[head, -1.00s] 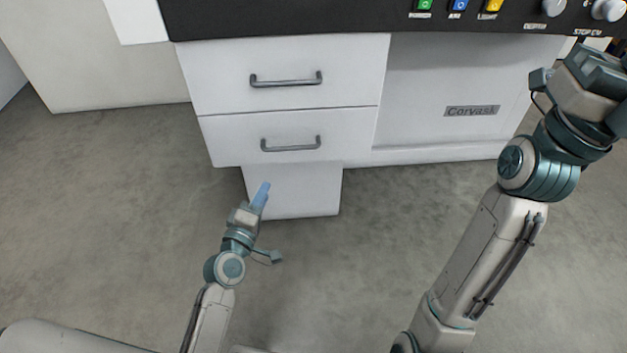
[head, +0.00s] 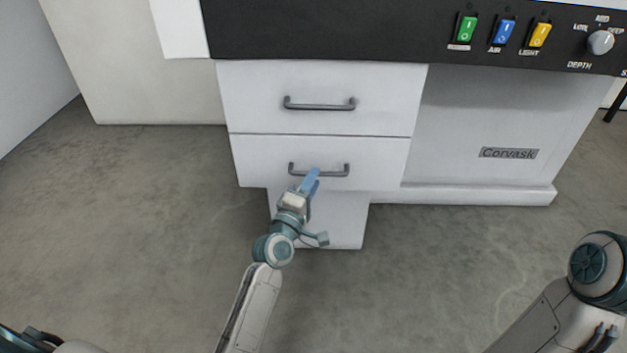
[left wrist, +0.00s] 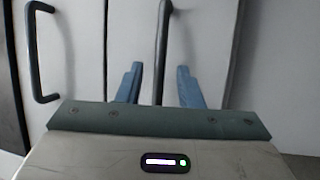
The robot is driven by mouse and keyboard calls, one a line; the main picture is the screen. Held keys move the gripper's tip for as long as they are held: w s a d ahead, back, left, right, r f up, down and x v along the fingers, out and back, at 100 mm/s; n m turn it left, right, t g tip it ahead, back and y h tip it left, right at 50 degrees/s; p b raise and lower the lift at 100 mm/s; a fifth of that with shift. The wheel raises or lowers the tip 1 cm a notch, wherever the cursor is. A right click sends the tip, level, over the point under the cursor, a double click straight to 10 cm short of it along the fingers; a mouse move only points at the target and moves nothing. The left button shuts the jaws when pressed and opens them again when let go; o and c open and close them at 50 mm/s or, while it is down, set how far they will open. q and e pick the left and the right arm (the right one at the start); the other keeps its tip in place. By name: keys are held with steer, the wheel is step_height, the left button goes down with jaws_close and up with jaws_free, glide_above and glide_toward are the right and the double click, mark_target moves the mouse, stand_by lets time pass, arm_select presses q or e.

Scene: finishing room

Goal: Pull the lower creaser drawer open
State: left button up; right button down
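The lower creaser drawer (head: 260,158) is a white front, shut and level with the drawer above. Its dark bar handle (head: 334,174) runs sideways. My left gripper (head: 311,180) is at this handle, its blue fingers overlapping the handle's left half. In the left wrist view the lower handle (left wrist: 163,40) stands upright between the two spread fingers of the left gripper (left wrist: 159,86), with a gap on each side. The gripper is open and has not closed on the bar. How deep the bar sits between the fingers is hard to tell.
The upper drawer (head: 250,98) is shut, with its own handle (head: 320,106) above. A black control panel (head: 330,30) with coloured switches overhangs the drawers. A white pedestal (head: 335,225) stands below. The grey floor (head: 120,230) is clear to the left.

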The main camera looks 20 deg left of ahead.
arm_select(q)
steer(key=shift+w+r, duration=0.1)
steer(key=shift+w, duration=0.35)
steer(key=shift+c, duration=0.4)
jaws_close()
